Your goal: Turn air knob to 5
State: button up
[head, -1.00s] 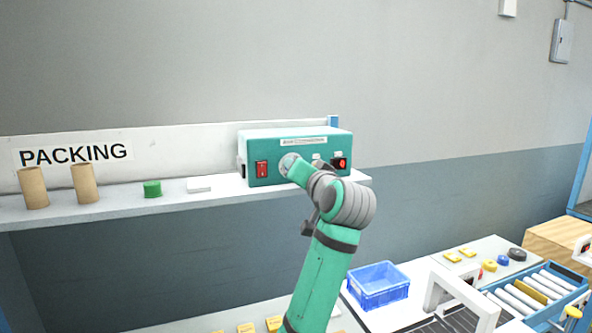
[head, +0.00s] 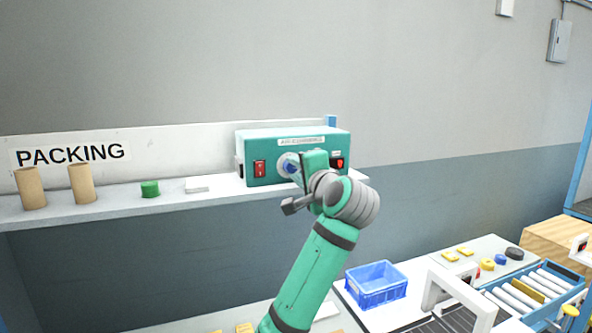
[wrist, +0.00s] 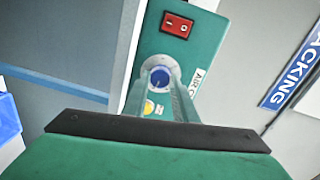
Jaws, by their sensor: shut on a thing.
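The blue air knob (head: 290,168) sits on a pale round dial on the front of the green blower box (head: 265,143). It also shows in the wrist view (wrist: 161,77), between my fingertips. My gripper (wrist: 163,73) is shut on the knob, with one finger on each side. In the head view my gripper (head: 297,169) reaches the knob from the right, and my wrist hides part of the panel. The dial's marks and the knob's pointer are too small to read.
A red rocker switch (head: 260,169) is left of the knob, and a red button (head: 340,163) is right. A yellow round part (wrist: 149,107) shows below the knob in the wrist view. The shelf (head: 110,208) holds two cardboard tubes, a green cylinder (head: 150,188) and a white block (head: 197,185).

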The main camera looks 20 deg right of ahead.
jog(key=shift+m, duration=0.4)
jog(key=o, duration=1)
jog(key=shift+o, duration=0.2)
jog(key=s, duration=1)
jog(key=shift+s+d+r, duration=0.2)
jog(key=shift+s+d, duration=0.1)
jog(key=shift+s, duration=0.1)
jog(key=shift+w, duration=0.1)
